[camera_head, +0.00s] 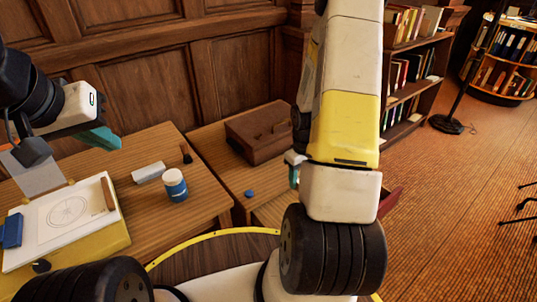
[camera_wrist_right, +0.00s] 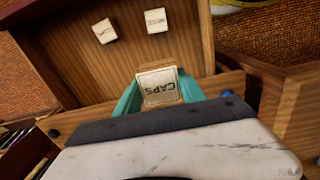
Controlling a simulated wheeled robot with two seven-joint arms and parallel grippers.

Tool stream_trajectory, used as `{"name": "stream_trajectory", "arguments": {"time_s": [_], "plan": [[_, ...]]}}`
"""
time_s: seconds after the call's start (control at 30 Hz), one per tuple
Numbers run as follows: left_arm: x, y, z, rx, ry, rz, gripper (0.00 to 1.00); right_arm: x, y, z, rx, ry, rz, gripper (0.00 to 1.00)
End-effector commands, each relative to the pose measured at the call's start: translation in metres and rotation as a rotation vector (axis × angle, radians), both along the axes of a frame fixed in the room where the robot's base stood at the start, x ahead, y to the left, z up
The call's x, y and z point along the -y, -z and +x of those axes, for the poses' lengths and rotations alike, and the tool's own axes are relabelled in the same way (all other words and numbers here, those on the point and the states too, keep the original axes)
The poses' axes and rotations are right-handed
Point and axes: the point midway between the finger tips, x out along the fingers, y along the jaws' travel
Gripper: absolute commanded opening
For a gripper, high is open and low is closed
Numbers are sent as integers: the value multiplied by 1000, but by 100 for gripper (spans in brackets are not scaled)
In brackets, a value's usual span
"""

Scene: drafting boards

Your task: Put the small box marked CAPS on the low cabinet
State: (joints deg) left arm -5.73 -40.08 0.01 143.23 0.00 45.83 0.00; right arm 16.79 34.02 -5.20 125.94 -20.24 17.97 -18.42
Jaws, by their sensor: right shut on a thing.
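The small cream box marked CAPS (camera_wrist_right: 158,86) is between the teal fingers of my right gripper (camera_wrist_right: 160,94), which is shut on it. In the right wrist view it is in front of an open drawer (camera_wrist_right: 75,45); its height above the drawer is unclear. In the head view my right arm hides the box, and only a bit of the right gripper (camera_head: 294,172) shows. The low wooden cabinet (camera_head: 222,162) stands in the middle, left of that arm. My left gripper (camera_head: 100,138) hangs above the desk at left; its opening is unclear.
A brown case (camera_head: 258,132) and a blue cap (camera_head: 249,193) are on the cabinet, with bare wood beside them. Two other small labelled boxes (camera_wrist_right: 104,31) (camera_wrist_right: 156,21) lie in the drawer. The desk holds a blue-white jar (camera_head: 174,185) and a drawing board (camera_head: 62,235).

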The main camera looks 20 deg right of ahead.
Motion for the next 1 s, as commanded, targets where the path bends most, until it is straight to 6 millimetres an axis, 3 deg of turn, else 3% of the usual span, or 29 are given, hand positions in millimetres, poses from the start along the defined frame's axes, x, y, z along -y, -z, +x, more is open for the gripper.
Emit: {"name": "stream_trajectory", "arguments": {"time_s": [0.1,0.2,0.7,1.0], "plan": [[0,0,0,1,0,0,0,13,8,-10,2,-33,6,5],[0,0,0,1,0,0,0,15,11,-3,6,-49,8,5],[0,0,0,0,0,0,0,-5,23,118,6,-47,7,5],[0,0,0,0,0,0,0,-9,25,144,6,-47,8,5]]}}
